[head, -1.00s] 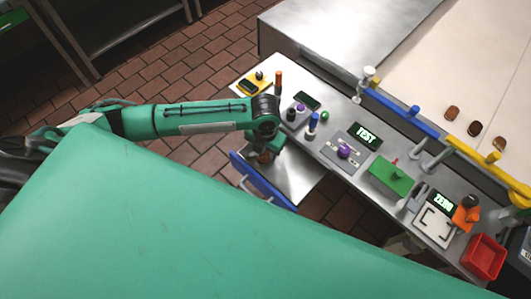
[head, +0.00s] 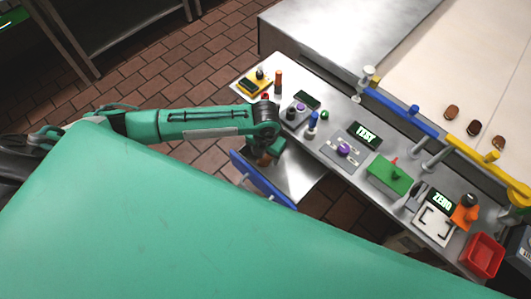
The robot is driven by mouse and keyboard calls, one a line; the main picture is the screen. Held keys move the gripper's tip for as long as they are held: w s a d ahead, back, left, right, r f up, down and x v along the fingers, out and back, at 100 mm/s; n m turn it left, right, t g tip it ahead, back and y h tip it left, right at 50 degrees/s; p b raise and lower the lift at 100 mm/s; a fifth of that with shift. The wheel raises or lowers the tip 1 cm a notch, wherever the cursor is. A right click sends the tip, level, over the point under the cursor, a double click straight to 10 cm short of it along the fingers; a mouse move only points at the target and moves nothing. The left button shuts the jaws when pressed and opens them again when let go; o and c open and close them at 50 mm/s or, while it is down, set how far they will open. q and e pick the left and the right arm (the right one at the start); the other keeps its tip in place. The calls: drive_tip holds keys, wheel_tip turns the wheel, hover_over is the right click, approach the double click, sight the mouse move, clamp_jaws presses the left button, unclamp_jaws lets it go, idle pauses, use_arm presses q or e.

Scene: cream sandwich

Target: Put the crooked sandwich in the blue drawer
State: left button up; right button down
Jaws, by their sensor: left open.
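The blue drawer (head: 262,180) stands pulled out from under the steel counter, its blue front facing lower left and its metal inside partly showing. My left arm reaches in from the left, and my left gripper (head: 266,158) points down over the drawer's far left part. The gripper is open. A small orange-brown patch shows at its fingertips; I cannot tell whether it is a sandwich. Three brown sandwiches, one of them (head: 474,128), lie on the pale belt at the right; I cannot tell if any is crooked. My right gripper is not in view.
The steel counter (head: 318,150) carries a yellow device (head: 254,82), a blue-topped post, a purple knob (head: 344,149), a green box (head: 389,177), display screens and a red bin (head: 482,256). Blue and yellow rails edge the belt. My large green body part covers the lower left.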

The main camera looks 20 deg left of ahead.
sight(266, 156)
use_arm(q)
wheel_tip(266, 156, up, 12)
drive_tip(key=b, duration=0.2)
idle(0.7)
